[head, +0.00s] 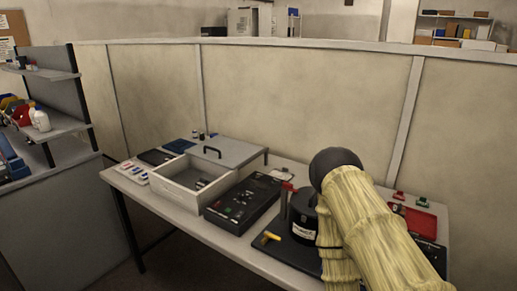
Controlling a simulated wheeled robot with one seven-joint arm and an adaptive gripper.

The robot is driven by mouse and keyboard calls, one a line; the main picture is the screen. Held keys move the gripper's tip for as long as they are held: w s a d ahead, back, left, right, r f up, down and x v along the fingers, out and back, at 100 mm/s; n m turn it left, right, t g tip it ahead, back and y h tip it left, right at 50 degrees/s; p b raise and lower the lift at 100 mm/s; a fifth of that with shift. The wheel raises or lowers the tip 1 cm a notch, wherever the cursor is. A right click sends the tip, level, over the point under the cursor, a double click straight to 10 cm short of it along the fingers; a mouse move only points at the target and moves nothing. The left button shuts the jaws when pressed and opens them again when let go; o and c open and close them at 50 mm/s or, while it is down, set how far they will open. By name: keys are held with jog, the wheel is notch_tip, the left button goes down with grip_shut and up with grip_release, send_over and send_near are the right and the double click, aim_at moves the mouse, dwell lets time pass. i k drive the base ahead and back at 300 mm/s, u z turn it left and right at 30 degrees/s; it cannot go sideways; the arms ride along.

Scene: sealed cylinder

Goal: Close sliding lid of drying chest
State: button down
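The drying chest (166,189) is a pale open-topped box on the left half of the bench. Its flat grey sliding lid (238,151), with a black bar handle (212,151), lies towards the back right. The front part of the chest is uncovered, and a small dark item (203,183) shows inside. My arm, in a yellowish sleeve with a dark round joint, rises at the right of the picture, well to the right of the chest. My gripper does not show.
A black control unit (243,203) sits right of the chest. A black cylinder (302,216) with a red-topped post stands beside my arm. A red case (419,221) is at the right. Small white items (133,173) lie left of the chest. A partition wall (290,110) stands behind the bench.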

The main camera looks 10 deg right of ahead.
aim_at(228, 153)
jog(key=z, duration=0.35)
jog(key=k, duration=0.2)
jog(key=u, duration=1.15)
jog(key=i, duration=1.15)
jog(key=z, duration=0.5)
